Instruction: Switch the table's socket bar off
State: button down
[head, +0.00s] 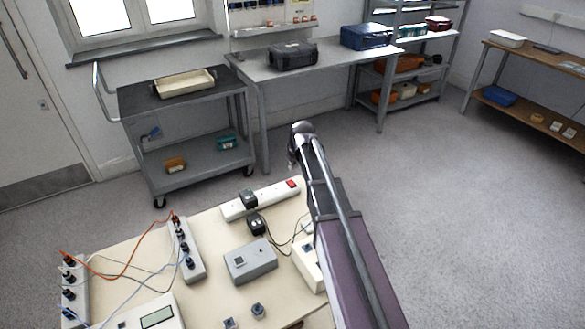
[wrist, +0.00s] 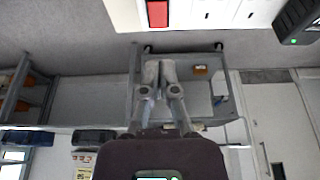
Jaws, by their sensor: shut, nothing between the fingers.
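The white socket bar (head: 268,199) lies along the far edge of the cream table. Its red rocker switch (head: 291,184) is at the right end, and a black plug adapter (head: 248,198) sits in it further left. In the wrist view, the bar (wrist: 205,14) crosses the top, with the red switch (wrist: 157,13) straight beyond my fingertips. My gripper (wrist: 160,66) is shut and empty, apart from the switch, with a visible gap. In the head view my arm's end is just beyond the bar's right end, and the fingertips are hard to make out.
On the table (head: 215,225) are a grey box (head: 250,261), a black adapter (head: 257,223) with cables, and a grey terminal strip (head: 187,250) with coloured leads. A grey trolley (head: 190,100) stands beyond the table. Open floor lies to the right.

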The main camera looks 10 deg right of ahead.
aim_at(290, 181)
jog(key=b+x, duration=0.2)
jog(key=x, duration=0.1)
jog(key=shift+f+b, duration=0.15)
jog(key=shift+b, duration=0.15)
jog(key=shift+s+b+x, duration=0.15)
jog(key=shift+b+x, duration=0.75)
jog(key=shift+s+b+x, duration=0.15)
jog(key=shift+b+x, duration=0.75)
jog(key=shift+d+f, duration=0.1)
jog(key=shift+f, duration=0.05)
jog(key=shift+d, duration=0.1)
